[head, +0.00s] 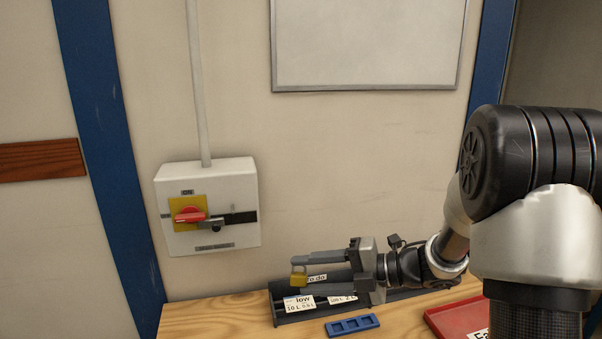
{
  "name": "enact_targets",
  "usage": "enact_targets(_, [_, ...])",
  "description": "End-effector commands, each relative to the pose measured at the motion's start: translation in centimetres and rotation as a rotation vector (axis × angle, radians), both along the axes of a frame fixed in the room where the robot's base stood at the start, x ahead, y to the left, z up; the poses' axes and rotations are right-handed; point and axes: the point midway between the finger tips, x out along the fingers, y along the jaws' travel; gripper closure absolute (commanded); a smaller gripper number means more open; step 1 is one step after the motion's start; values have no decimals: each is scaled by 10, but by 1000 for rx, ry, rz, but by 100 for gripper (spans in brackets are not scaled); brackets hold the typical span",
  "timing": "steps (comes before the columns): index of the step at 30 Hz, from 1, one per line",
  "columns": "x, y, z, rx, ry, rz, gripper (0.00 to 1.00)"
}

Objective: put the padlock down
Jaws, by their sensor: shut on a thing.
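The padlock (299,276) is small with a yellow-brass body. It sits between the fingertips of my gripper (300,272), at the left end of the two grey fingers. My gripper is shut on it and points left, over a dark tray (289,318) on the wooden bench. The padlock appears above or in front of the tray's left part. I cannot tell whether it touches anything below. Its shackle is hard to make out.
White labels (299,303) stand along the dark tray. A blue slotted holder (352,325) and a red tray (453,314) lie in front. A switch box (207,207) with a red handle hangs on the wall. The wooden bench (215,318) is clear at left.

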Motion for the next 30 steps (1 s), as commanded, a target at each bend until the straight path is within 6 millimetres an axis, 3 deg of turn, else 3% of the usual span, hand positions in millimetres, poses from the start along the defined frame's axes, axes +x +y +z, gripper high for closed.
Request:
enact_targets(1, [2,-22,-12,2,11,-57,75])
enact_targets(6, [3,-80,-52,-10,11,-210,75])
enact_targets(12, [-5,-119,-82,-29,15,-316,75])
enact_targets(15, [-6,-126,-88,-35,15,-343,75])
enact_targets(19, [2,-121,-86,-36,14,-391,75])
enact_targets(30, [52,-98,-75,-35,24,-757,75])
